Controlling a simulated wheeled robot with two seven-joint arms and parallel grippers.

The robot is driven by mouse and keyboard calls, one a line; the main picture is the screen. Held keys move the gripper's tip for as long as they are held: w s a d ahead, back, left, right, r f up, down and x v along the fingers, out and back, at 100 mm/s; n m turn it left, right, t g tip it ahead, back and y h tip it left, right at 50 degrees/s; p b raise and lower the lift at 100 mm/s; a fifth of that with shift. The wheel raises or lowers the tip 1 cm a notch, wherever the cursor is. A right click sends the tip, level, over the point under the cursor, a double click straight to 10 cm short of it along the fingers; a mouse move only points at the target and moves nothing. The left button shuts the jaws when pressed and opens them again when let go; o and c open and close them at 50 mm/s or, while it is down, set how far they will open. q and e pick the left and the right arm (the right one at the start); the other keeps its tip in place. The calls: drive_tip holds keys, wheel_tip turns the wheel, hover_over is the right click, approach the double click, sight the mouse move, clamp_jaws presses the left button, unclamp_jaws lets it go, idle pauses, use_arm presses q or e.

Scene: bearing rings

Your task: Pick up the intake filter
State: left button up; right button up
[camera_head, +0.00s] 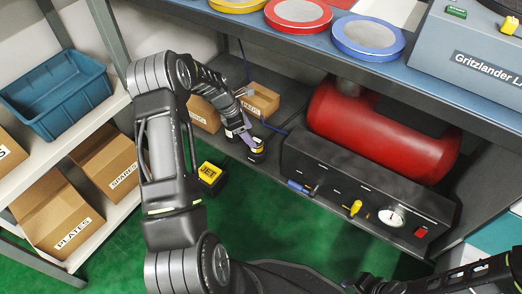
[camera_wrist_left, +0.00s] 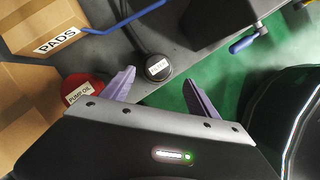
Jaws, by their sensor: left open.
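A small black round part with a white label (camera_wrist_left: 158,68), its print too small to read for certain, stands on the grey lower shelf in the left wrist view. It appears to be the intake filter. A black stem or hose runs from it toward the upper left. My left gripper (camera_wrist_left: 163,90) is open, its two purple fingers pointing toward this part and apart from each other, with nothing clearly between them. In the head view the left gripper (camera_head: 247,135) reaches down to the lower shelf and partly hides the part. My right arm (camera_head: 450,280) shows at the lower right; its jaws are unclear.
A red can labelled PUMP OIL (camera_wrist_left: 82,88) stands close to the left finger. A PADS box (camera_wrist_left: 45,30) and blue hose (camera_wrist_left: 125,20) are nearby. A red tank (camera_head: 380,130) and black gauge panel (camera_head: 360,180) lie right. The bench top (camera_head: 290,42) overhangs the shelf.

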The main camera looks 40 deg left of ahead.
sight(257, 142)
use_arm(q)
drive_tip(key=shift+a+r, duration=0.1)
drive_tip(key=shift+r, duration=0.05)
drive_tip(key=shift+b+x, duration=0.45)
drive_tip(key=shift+x, duration=0.9)
drive_tip(key=b+x, duration=0.3)
drive_tip(key=x, duration=0.1)
drive_tip(key=shift+w+f, duration=0.15)
drive_tip(key=shift+f, duration=0.1)
drive_tip(key=shift+w+f, duration=0.15)
drive_tip(key=shift+f, duration=0.2)
